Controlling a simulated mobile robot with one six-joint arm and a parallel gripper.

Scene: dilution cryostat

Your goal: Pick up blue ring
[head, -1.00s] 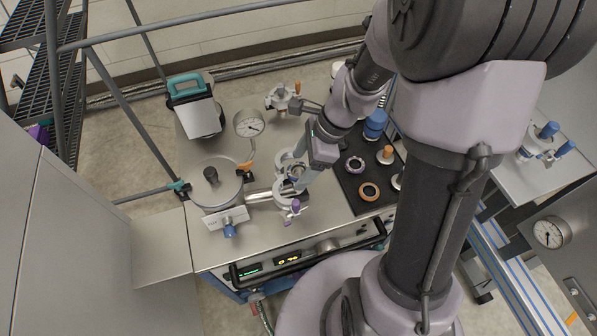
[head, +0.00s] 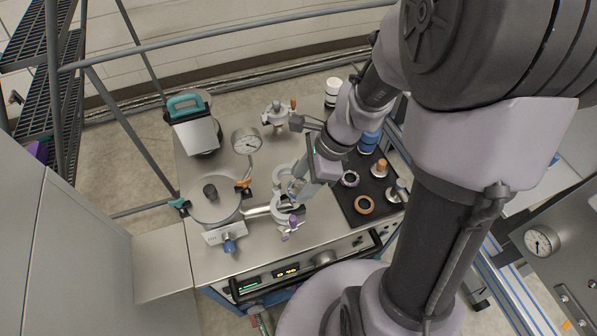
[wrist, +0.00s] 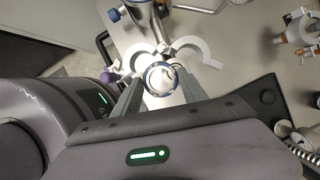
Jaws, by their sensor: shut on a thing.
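The blue ring (wrist: 148,79) shows in the wrist view as a pale metal ring with a blue rim, between my two fingers. My gripper (wrist: 160,84) is shut on it. In the head view my gripper (head: 297,188) is at the open pale clamp by the end of the metal pipe, and the ring is small and partly hidden by the fingers there. The clamp (wrist: 193,45) has its curved halves spread apart around the pipe end. I cannot tell whether the ring still touches the pipe end.
A black mat (head: 353,215) to the right holds an orange ring (head: 364,204), a purple-rimmed ring (head: 350,178) and other fittings. A round lidded vessel (head: 214,199) stands left of the clamp.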

